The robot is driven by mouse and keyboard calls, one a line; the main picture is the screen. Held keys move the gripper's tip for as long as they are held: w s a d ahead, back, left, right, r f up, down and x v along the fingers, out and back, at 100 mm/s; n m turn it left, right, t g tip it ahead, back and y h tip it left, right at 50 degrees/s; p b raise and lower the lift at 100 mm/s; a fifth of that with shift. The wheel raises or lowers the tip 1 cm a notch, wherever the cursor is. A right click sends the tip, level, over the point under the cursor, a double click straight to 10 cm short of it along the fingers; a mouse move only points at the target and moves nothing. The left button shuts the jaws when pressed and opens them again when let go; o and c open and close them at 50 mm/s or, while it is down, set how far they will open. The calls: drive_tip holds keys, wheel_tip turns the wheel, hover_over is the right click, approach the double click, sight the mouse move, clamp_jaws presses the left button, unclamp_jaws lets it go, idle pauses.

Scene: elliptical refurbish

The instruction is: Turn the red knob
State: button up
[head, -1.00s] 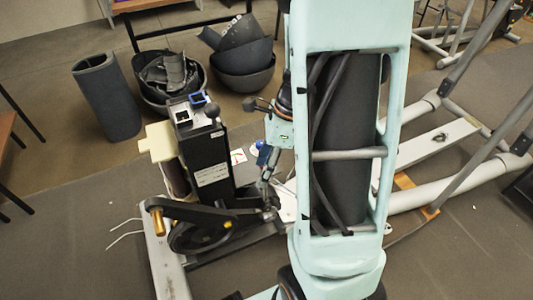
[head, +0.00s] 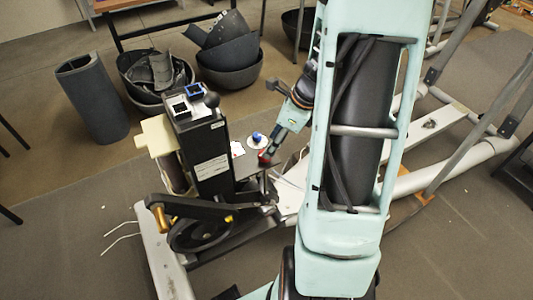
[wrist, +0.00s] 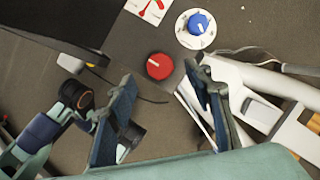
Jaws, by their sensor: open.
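The round red knob (wrist: 159,66) shows in the wrist view, just beyond and between the two fingertips. In the head view the red knob (head: 264,157) is a small red patch beside the fingertips, partly covered. My gripper (wrist: 160,76) is open, one dark blue finger on each side of the line to the knob, with nothing held. Contact with the knob is not visible. In the head view my gripper (head: 270,150) reaches down and left from the arm towards the knob.
A blue knob (wrist: 198,23) on a white round dial sits close by the red knob. A white card with red marks (wrist: 152,8) lies beside it. A tall black box (head: 205,160) stands left of the knobs. Black bowls (head: 229,60) and a grey cylinder (head: 95,100) stand behind.

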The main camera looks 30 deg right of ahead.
drive_tip(key=shift+b+x, duration=0.55)
drive_tip(key=shift+x, duration=1.85)
drive_tip(key=shift+r, duration=0.1)
drive_tip(key=c, duration=1.2)
drive_tip(key=shift+o, duration=0.2)
